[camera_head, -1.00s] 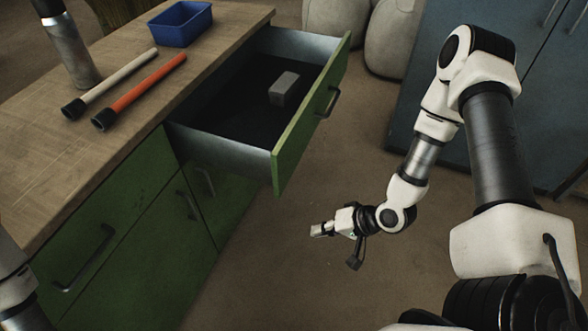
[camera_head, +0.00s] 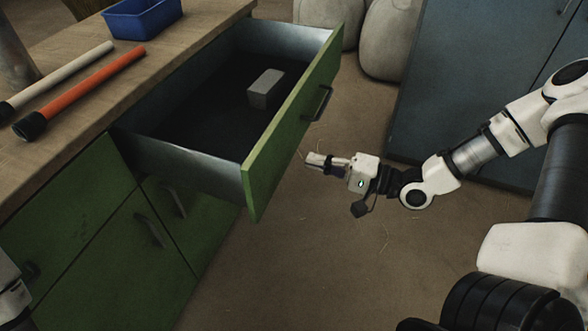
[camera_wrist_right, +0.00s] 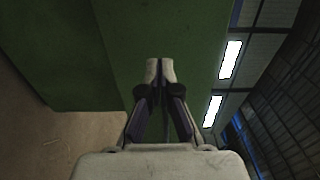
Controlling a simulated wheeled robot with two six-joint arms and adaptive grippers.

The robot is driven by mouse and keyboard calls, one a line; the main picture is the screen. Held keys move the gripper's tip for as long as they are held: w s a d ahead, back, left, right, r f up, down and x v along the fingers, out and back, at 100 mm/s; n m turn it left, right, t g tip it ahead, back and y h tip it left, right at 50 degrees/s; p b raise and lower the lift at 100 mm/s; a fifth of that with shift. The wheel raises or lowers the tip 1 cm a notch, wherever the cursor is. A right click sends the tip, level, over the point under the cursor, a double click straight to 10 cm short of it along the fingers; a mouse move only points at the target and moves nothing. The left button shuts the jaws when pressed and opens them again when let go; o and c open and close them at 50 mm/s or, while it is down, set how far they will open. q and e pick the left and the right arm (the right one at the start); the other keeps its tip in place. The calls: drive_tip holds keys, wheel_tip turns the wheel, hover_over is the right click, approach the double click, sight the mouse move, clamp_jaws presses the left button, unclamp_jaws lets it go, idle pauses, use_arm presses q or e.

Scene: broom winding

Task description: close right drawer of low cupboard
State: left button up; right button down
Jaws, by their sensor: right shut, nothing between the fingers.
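The right drawer (camera_head: 195,105) of the low cupboard (camera_head: 95,240) is pulled well out, with a green front (camera_head: 280,130) and a dark handle (camera_head: 322,103). A grey block (camera_head: 265,88) lies inside it. My right gripper (camera_head: 312,161) is shut and empty, just outside the drawer front and below its handle in the head view. In the right wrist view its fingertips (camera_wrist_right: 160,68) are together and point at a green panel (camera_wrist_right: 155,30). I cannot tell whether they touch it. A piece of my left arm shows at the lower left edge, its gripper out of frame.
On the wooden worktop (camera_head: 60,150) are a blue bin (camera_head: 142,20), an orange rod (camera_head: 85,90) and a white rod (camera_head: 60,78). Pale rounded sacks (camera_head: 390,45) and a blue-grey cabinet (camera_head: 465,75) stand behind. The brown floor (camera_head: 290,260) in front is clear.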

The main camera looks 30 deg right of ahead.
sight(282, 152)
drive_tip(key=b+x, duration=0.2)
drive_tip(key=x, duration=0.2)
drive_tip(key=shift+w+a, duration=0.3)
drive_tip(key=shift+w+a+r, duration=0.1)
drive_tip(key=shift+w+a, duration=0.1)
drive_tip(key=shift+w, duration=0.05)
